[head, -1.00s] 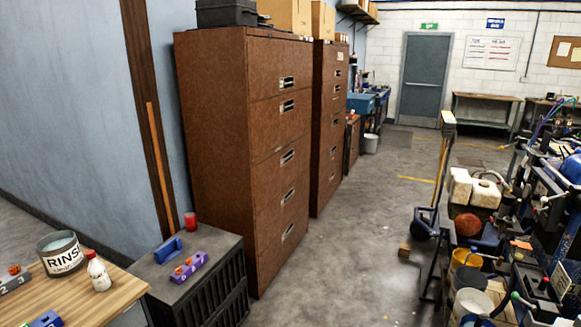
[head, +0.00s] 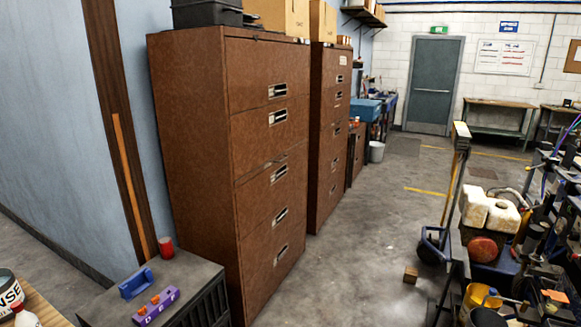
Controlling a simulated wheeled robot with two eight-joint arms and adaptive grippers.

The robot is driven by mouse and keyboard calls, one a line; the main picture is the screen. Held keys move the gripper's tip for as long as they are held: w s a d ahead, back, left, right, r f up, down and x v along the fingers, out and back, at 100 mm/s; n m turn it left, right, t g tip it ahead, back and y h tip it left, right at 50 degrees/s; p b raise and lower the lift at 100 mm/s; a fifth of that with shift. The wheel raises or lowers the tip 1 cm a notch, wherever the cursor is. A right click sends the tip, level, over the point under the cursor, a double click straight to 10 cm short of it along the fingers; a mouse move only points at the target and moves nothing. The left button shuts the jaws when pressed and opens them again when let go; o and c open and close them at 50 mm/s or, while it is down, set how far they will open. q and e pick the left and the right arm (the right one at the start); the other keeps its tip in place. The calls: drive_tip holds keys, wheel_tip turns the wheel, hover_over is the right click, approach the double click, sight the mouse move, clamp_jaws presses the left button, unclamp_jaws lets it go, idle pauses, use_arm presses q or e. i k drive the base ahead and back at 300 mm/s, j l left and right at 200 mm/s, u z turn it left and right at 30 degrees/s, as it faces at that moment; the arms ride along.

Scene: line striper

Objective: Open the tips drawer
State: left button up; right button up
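A tall brown filing cabinet (head: 190,130) stands against the blue wall in the head view. Its front has several stacked drawers with metal handles, and all look shut. A second brown cabinet (head: 329,140) stands behind it, also with its drawers shut. A low dark cabinet (head: 190,277) is at the bottom left; its ribbed front is partly cut off by the picture's edge. I cannot read which drawer is marked for tips. Neither of my grippers is in view.
A blue object (head: 136,283), a purple block (head: 156,306) and a red cup (head: 166,246) sit on the low cabinet. A wooden table (head: 38,311) is at the bottom left. Cluttered equipment and a wheeled machine (head: 440,235) stand at right. The concrete floor (head: 345,262) between is mostly clear.

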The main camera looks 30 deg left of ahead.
sight(257, 198)
drive_tip(key=i+j, duration=0.1)
drive_tip(key=i, duration=1.15)
drive_tip(key=i+j, duration=0.1)
drive_tip(key=i, duration=1.1)
